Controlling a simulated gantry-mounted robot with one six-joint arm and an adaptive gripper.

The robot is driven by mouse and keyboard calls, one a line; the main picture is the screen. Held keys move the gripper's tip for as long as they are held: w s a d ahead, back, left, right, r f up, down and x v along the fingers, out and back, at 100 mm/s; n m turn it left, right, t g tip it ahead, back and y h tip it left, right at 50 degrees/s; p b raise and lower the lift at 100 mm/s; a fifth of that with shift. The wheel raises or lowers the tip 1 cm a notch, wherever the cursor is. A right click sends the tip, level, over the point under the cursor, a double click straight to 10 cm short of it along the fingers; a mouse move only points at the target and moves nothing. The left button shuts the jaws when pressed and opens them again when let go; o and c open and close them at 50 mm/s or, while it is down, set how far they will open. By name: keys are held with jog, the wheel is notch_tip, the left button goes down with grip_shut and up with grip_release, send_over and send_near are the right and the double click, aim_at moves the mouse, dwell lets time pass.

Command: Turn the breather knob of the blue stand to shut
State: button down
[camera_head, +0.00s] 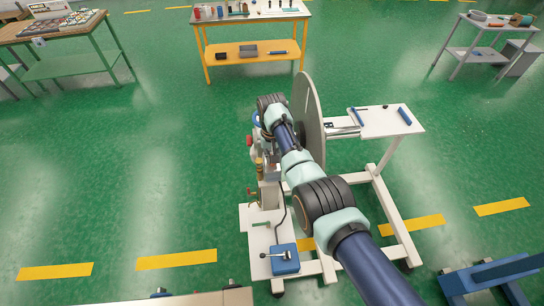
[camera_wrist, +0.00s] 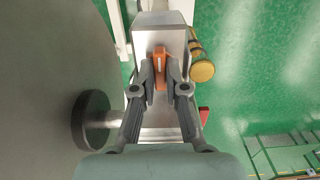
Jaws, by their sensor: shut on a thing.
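In the wrist view my gripper (camera_wrist: 161,78) points at a grey metal block (camera_wrist: 180,42). Its two dark fingers are shut on a narrow orange knob (camera_wrist: 160,62), one finger on each side. The knob stands upright in the picture; I cannot read any open or shut mark on it. In the head view the arm's end reaches the machine beside a large grey disc (camera_head: 309,105), and the fingers and orange knob are hidden there. A little blue (camera_head: 256,119) shows beside the wrist; I cannot tell whether it belongs to the blue stand.
In the wrist view a yellow-capped cylinder (camera_wrist: 202,70) is right of the fingers, and a black round knob (camera_wrist: 91,119) is at left before the disc. In the head view a blue box with a lever (camera_head: 285,262) sits low on the white frame.

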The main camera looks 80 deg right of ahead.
jog(key=shift+r, duration=0.1)
jog(key=c, duration=1.2)
grip_release()
notch_tip(320, 180, up, 12)
jog(key=shift+w, duration=0.1)
